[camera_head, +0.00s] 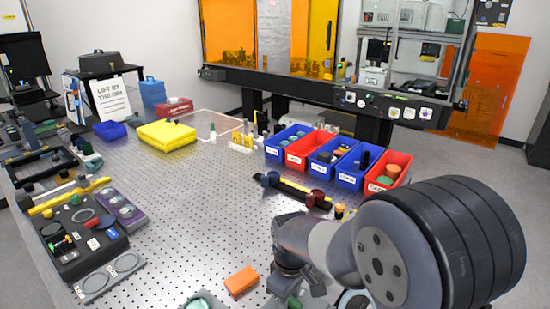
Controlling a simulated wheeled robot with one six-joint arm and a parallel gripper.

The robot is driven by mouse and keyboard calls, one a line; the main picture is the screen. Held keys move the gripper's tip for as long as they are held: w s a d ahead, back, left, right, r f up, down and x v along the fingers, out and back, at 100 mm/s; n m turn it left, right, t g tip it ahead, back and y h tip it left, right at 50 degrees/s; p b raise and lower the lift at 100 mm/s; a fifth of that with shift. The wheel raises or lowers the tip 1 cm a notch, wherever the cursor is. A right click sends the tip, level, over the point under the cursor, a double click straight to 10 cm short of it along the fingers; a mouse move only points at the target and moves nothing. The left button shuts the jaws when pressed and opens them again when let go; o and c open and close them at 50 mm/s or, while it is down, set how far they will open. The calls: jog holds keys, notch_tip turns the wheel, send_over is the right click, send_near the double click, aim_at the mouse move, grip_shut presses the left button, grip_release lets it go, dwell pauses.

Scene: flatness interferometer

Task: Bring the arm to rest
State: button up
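My arm comes in from the lower right, with a large dark ribbed joint nearest the camera and a grey link reaching left over the perforated table (205,235). The arm bends down at a smaller dark joint and runs toward the bottom edge. My gripper's fingers do not show; they are below the frame or hidden behind my arm. I cannot see whether anything is held.
An orange block (241,281) lies left of my arm. Blue bins (350,181) and red bins (296,163) stand behind it. A yellow case (166,136) and a black tray (82,238) are further left. The table's middle is mostly clear.

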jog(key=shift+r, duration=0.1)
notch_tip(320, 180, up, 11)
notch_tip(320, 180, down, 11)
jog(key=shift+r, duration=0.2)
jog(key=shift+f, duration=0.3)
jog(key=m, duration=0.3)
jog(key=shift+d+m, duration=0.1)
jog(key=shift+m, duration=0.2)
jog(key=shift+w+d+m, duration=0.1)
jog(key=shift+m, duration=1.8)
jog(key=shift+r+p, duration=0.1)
jog(key=shift+p, duration=0.2)
